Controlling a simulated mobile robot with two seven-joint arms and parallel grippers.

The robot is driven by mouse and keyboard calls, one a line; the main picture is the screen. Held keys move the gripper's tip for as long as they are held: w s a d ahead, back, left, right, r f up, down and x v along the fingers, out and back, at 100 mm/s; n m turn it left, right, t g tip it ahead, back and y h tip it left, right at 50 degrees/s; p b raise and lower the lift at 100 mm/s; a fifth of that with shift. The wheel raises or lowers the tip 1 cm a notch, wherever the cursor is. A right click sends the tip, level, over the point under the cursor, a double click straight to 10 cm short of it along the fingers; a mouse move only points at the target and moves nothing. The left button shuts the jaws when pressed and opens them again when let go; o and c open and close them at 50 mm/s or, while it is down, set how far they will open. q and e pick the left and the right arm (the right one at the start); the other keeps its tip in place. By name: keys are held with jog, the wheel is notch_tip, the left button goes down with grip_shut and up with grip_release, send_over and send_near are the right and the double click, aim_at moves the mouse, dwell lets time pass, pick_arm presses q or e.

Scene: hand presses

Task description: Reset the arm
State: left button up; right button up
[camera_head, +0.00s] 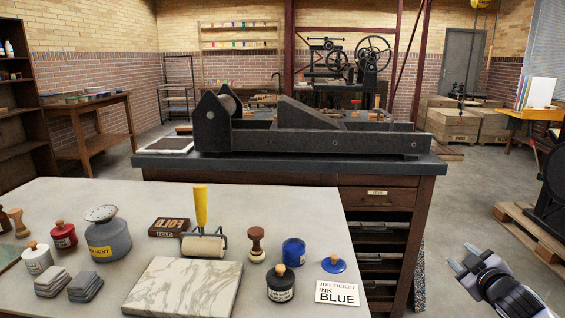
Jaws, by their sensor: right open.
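My right gripper (462,267) shows at the lower right, above the floor and to the right of the table. Its fingers point up and left, it is open, and nothing is between them. It is apart from the table and everything on it. My left gripper is not in view.
A pale table (130,195) fills the lower left. It holds a marble slab (183,288), a yellow-handled roller (203,240), ink jars, a solvent can (106,236) and a job ticket (338,292) reading "INK BLUE". A press (310,132) stands on a dark cabinet behind. Floor (455,205) is clear between cabinet and pallet (530,232).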

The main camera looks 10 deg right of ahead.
jog(key=s+a+f+m+g+y, duration=0.1)
jog(key=s+a+f+y, duration=0.1)
jog(key=s+a+f, duration=0.55)
jog(key=s+a+f+g+y, duration=0.15)
jog(key=s+a+f, duration=0.3)
jog(key=a, duration=0.55)
jog(key=s+a+f+m+g+y, duration=0.1)
jog(key=s+a+f+y, duration=0.1)
jog(key=s+a+f, duration=0.6)
jog(key=s+a+m+y, duration=0.2)
jog(key=s+a, duration=0.3)
jog(key=a, duration=0.4)
notch_tip(320, 180, up, 8)
jog(key=d+p, duration=0.1)
jog(key=p, duration=0.8)
jog(key=shift+s+d+n+g+h+p, duration=0.15)
jog(key=shift+d+n+g+h+p, duration=0.2)
jog(key=shift+d+n+h, duration=0.1)
jog(key=shift+f, duration=0.1)
